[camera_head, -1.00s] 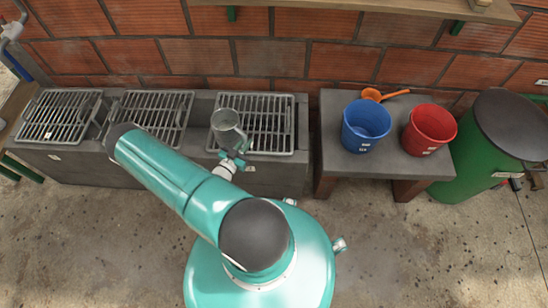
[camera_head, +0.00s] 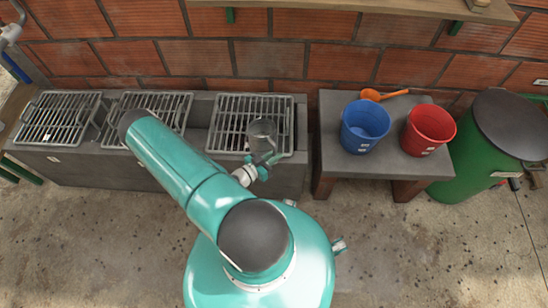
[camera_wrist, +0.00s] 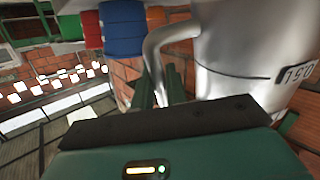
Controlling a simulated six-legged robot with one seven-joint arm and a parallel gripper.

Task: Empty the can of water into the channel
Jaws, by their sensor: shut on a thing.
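The can (camera_head: 262,133) is a grey metal vessel over the rightmost grate of the channel. In the wrist view the can (camera_wrist: 245,50) is large and shiny, with a loop handle and printed marks. My gripper (camera_head: 268,160) is at the can's near side. In the wrist view my gripper (camera_wrist: 160,92) is shut on the can's handle. The channel (camera_head: 100,168) is a long grey trough along the brick wall, covered by metal grates. The can's water is not visible, and its exact tilt is hard to tell.
A grey table (camera_head: 330,178) right of the channel holds a blue bucket (camera_head: 365,127), a red bucket (camera_head: 430,130) and an orange scoop (camera_head: 383,95). A green barrel (camera_head: 475,165) stands at the far right. A wooden shelf (camera_head: 350,6) runs above. The floor in front is clear.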

